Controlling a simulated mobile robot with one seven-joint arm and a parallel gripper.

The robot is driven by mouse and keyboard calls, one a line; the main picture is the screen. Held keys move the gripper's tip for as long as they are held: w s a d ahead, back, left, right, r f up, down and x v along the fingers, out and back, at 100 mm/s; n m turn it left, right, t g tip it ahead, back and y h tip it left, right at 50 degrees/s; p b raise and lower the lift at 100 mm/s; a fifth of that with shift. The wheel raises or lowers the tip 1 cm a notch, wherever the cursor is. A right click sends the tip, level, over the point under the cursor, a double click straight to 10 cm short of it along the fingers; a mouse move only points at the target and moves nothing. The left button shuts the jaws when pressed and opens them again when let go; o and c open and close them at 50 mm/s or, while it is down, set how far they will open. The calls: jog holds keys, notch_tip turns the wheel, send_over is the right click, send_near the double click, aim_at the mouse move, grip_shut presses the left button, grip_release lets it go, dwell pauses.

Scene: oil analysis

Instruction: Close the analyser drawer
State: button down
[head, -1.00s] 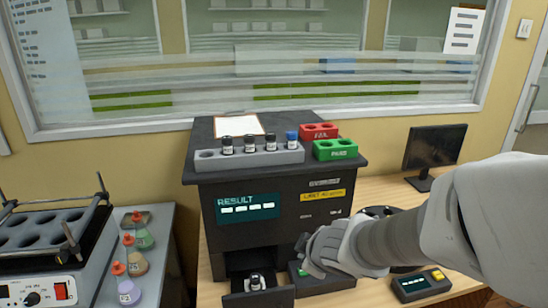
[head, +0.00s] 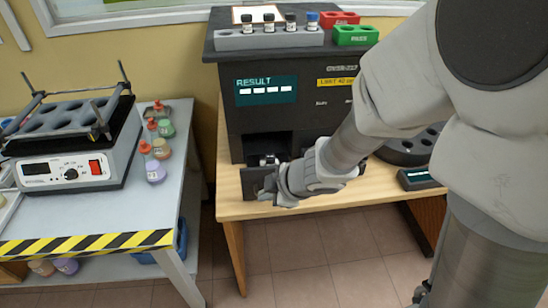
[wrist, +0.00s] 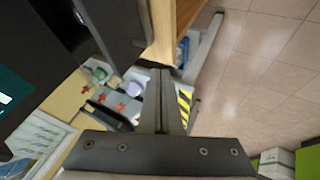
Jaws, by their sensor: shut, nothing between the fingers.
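The analyser (head: 300,115) is a black box with a lit RESULT screen (head: 266,90), standing on a wooden table. Its drawer (head: 250,180) sticks out of the lower left opening, so it is open. A small vial (head: 268,160) with a pale cap sits in the drawer. My gripper (head: 266,188) is at the front of the drawer and hides part of its face; I cannot tell whether it touches. In the wrist view the fingers (wrist: 160,75) are together and empty, below the dark drawer front (wrist: 118,25).
A grey rack (head: 270,39) with several vials, a red FAIL block (head: 340,18) and a green block (head: 355,36) stand on the analyser. A side table (head: 110,215) with a heater block (head: 70,150) and flasks is at left. Tiled floor (head: 300,258) is free in front.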

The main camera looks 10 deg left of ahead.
aim_at(246, 191)
jog(key=w+a+f+b, duration=0.1)
jog(key=f, duration=0.1)
jog(key=w+a+f+b, duration=0.1)
jog(key=w, duration=0.1)
jog(key=w+a+f, duration=0.2)
jog(key=shift+w+f+b, duration=0.2)
jog(key=shift+f+b, duration=0.1)
jog(key=shift+b, duration=0.1)
jog(key=shift+w+a, duration=0.15)
jog(key=shift+w, duration=0.4)
